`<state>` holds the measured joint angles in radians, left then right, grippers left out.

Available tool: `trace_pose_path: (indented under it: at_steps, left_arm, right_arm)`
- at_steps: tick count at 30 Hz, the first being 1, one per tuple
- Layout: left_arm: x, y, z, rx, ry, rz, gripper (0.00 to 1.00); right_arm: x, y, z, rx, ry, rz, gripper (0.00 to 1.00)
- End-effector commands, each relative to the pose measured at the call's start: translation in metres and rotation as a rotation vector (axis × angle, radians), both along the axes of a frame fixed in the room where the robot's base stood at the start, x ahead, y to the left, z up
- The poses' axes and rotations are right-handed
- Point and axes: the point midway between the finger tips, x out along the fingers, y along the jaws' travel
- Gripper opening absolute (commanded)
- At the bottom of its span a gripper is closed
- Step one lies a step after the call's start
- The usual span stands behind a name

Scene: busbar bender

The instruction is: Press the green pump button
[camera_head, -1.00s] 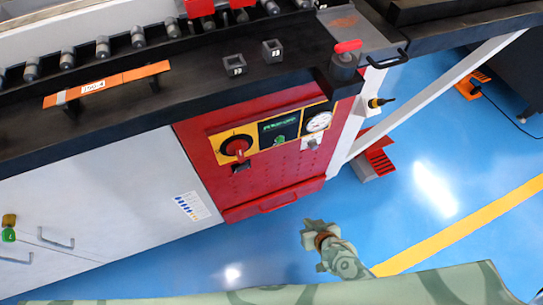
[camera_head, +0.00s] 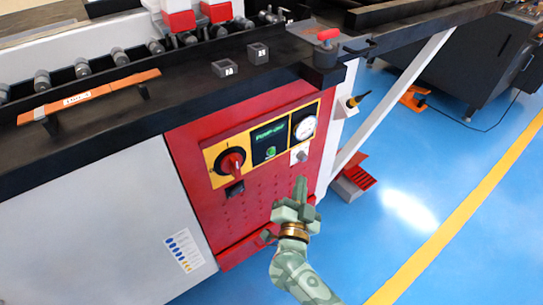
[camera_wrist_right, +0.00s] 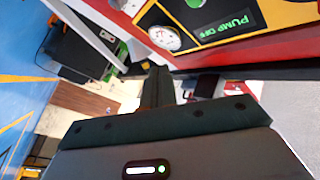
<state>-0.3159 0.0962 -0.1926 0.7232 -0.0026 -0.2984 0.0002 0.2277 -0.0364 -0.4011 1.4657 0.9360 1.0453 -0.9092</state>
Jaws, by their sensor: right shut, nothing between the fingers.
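The green pump button (camera_head: 270,152) sits on the black middle section of the yellow-framed control panel (camera_head: 210,155), below a lit green display (camera_head: 268,135). In the right wrist view the green button (camera_wrist_right: 195,3) is cut by the top edge, beside the lit "PUMP OFF" lettering (camera_wrist_right: 226,27). My right gripper (camera_head: 301,182) is shut and empty, pointing up in front of the red cabinet, below and to the right of the button. Its closed fingers show in the right wrist view (camera_wrist_right: 157,86). No contact with the button shows. My left gripper is out of view.
A red rotary switch (camera_head: 232,162) is left of the button and a round gauge (camera_head: 305,128) right of it. A small grey knob (camera_head: 299,156) is close above my fingertips. The black bench edge (camera_head: 190,105) overhangs the panel. Blue floor (camera_head: 400,170) is open at right.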

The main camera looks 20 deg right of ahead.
Motion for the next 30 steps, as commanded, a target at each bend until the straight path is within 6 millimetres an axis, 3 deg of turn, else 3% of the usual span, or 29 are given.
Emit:
trace_pose_path:
  at_steps: [11, 14, 18, 30]
  left_arm:
    - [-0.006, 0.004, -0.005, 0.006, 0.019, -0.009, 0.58]
    - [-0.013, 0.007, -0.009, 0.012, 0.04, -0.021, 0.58]
    - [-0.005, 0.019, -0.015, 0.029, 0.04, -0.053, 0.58]
    - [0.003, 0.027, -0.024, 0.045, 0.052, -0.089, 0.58]
  right_arm:
    - [0.008, 0.004, -0.003, 0.0, 0.002, 0.002, 0.0]
    - [0.019, 0.008, -0.006, 0.001, 0.004, 0.003, 0.0]
    - [0.039, 0.015, -0.007, 0.001, 0.005, 0.002, 0.0]
    - [0.079, 0.029, -0.002, -0.001, 0.002, 0.003, 0.0]
